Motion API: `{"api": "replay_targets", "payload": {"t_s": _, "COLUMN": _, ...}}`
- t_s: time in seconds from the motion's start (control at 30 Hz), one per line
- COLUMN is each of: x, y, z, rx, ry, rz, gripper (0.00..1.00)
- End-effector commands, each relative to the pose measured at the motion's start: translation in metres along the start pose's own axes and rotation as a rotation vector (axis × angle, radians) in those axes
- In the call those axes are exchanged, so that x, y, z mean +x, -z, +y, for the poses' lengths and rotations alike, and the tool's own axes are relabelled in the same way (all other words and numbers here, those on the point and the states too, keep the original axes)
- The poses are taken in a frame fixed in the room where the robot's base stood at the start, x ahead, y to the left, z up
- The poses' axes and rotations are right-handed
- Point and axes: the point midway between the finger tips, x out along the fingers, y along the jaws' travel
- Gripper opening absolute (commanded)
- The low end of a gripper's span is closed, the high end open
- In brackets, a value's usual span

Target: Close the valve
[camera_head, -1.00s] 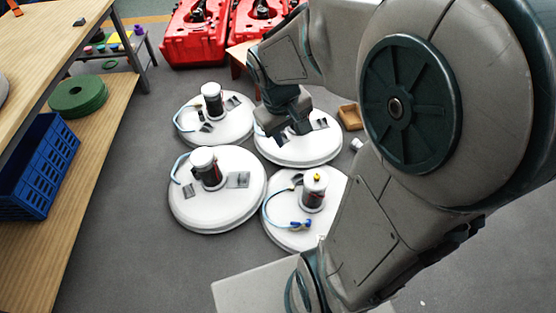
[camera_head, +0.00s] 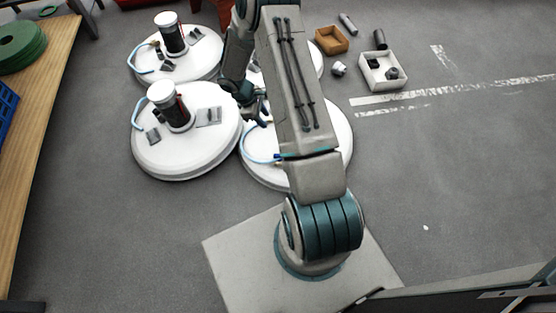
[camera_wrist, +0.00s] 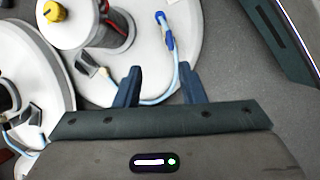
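In the wrist view, a blue fitting (camera_wrist: 165,36), which looks like the valve, sits on a pale blue hose (camera_wrist: 176,72) over a white tank lid (camera_wrist: 195,35). A canister with a yellow knob (camera_wrist: 52,12) stands upper left on the same lid. My gripper (camera_wrist: 158,78) is open and empty, its two blue fingers spread below the fitting and apart from it. In the head view, my gripper (camera_head: 252,104) is beside the near right tank (camera_head: 338,150), left of my arm. My arm hides that tank's canister and much of its lid.
Other white tanks stand at the near left (camera_head: 185,150) and far left (camera_head: 200,68). A brown tray (camera_head: 331,40) and a white box (camera_head: 383,72) lie on the floor at upper right. A wooden bench (camera_head: 40,150) runs along the left. Floor to the right is open.

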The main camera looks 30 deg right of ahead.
Motion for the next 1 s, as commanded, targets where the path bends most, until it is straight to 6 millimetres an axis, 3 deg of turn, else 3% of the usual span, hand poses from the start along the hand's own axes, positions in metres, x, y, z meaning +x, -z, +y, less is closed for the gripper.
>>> {"api": "replay_targets", "payload": {"t_s": 0.03, "x": 0.035, "y": 0.013, "z": -0.005, "rx": -0.028, "ry": 0.013, "rz": -0.002, "gripper": 0.36}}
{"api": "replay_targets", "payload": {"t_s": 0.2, "x": 0.086, "y": 0.034, "z": -0.013, "rx": -0.098, "ry": 0.029, "rz": -0.001, "gripper": 0.36}}
{"api": "replay_targets", "payload": {"t_s": 0.53, "x": 0.126, "y": 0.04, "z": -0.018, "rx": -0.124, "ry": 0.036, "rz": 0.001, "gripper": 0.36}}
{"api": "replay_targets", "payload": {"t_s": 1.0, "x": 0.22, "y": 0.04, "z": -0.021, "rx": -0.122, "ry": 0.036, "rz": 0.001, "gripper": 0.36}}
